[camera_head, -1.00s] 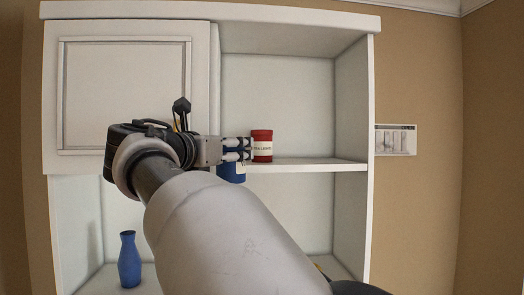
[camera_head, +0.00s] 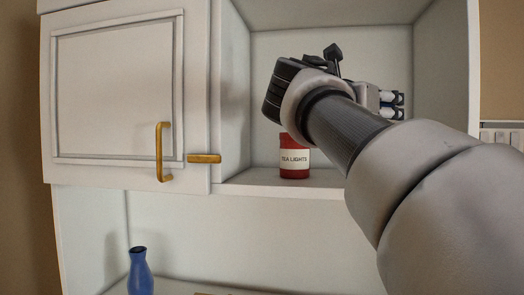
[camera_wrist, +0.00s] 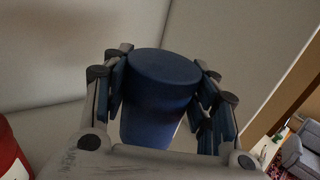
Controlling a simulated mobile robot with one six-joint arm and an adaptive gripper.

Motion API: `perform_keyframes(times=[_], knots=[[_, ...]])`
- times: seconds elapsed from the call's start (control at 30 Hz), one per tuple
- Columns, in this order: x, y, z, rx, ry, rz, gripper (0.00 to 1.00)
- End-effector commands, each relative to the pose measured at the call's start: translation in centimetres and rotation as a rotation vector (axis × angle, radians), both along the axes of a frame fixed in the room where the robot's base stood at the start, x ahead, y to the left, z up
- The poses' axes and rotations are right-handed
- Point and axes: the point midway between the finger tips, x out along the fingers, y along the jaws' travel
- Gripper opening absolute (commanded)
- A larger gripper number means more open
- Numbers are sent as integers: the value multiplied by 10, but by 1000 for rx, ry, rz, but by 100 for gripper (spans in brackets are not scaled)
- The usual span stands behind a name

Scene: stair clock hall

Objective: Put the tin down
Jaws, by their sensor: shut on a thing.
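My gripper (camera_head: 399,104) is in the right-hand open compartment of the cabinet, above shelf height. In the wrist view my gripper (camera_wrist: 164,75) is shut on a blue tin (camera_wrist: 160,105), with a finger on each side of it. The tin's round top faces the wrist camera. In the head view the blue tin cannot be made out behind my arm. A red tin (camera_head: 294,161) labelled "TEA LIGHTS" stands upright on the shelf, left of and below my gripper. It also shows at the left edge of the wrist view (camera_wrist: 12,155).
The white shelf (camera_head: 250,183) has a wall on its left. A closed cabinet door (camera_head: 115,90) with a brass handle (camera_head: 160,152) is left of the compartment. A blue vase (camera_head: 139,272) stands lower left. My arm hides the shelf's right part.

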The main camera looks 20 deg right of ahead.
Motion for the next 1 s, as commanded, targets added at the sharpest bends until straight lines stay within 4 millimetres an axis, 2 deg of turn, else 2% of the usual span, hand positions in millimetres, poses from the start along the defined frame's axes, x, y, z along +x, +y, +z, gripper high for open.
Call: perform_keyframes(times=[0.1, 0.3, 0.53, 0.97, 1.0], knots=[[0, 0, -18, -1, 3, 0, 19], [0, 0, -33, -1, 0, -1, 19], [0, 0, -62, -1, 1, 1, 19], [0, 0, -70, -1, 0, 0, 19], [0, 0, -71, 0, 0, 0, 55]])
